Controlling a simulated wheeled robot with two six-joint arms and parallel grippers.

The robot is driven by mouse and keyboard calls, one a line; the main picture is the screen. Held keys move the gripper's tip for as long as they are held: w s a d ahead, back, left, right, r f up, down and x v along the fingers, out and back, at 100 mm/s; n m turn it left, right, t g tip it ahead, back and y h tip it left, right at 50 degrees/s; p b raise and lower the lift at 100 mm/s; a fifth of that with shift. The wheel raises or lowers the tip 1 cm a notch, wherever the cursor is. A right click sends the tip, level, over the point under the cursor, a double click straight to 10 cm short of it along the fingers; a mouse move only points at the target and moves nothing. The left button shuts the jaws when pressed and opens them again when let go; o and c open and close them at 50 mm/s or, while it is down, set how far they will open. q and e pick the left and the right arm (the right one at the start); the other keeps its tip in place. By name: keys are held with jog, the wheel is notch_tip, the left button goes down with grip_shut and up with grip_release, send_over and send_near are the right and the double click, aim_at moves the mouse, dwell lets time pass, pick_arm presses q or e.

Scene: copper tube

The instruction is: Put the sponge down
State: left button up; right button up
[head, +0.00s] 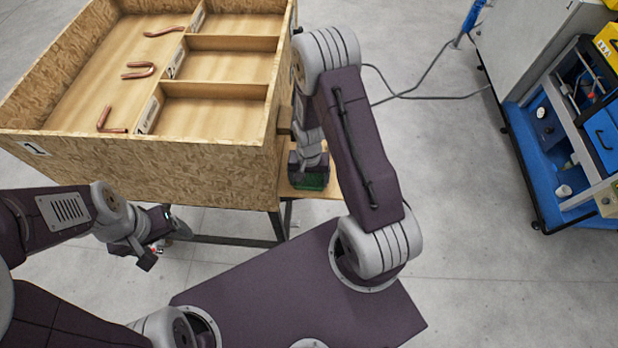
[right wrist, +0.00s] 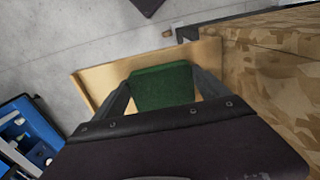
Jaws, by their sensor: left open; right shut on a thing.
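The green sponge (right wrist: 162,87) is between the two fingers of my right gripper (right wrist: 160,88) in the right wrist view. The gripper is shut on it. In the head view the sponge (head: 313,181) shows as a dark green patch below my right gripper (head: 308,172), at the small wooden shelf (head: 290,188) beside the crate. The sponge is over or on this shelf; I cannot tell if it touches it. My left gripper (head: 146,252) is open and empty, in front of the crate at the lower left.
A large chipboard crate (head: 150,170) with compartments stands on a dark-framed table, holding several bent copper tubes (head: 140,70). Its wall is close beside my right gripper. A blue cart (head: 535,150) stands at the right. The floor between is free apart from a cable (head: 420,85).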

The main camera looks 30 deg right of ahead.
jog(key=shift+f, duration=0.15)
jog(key=o, duration=1.3)
jog(key=shift+s, duration=0.15)
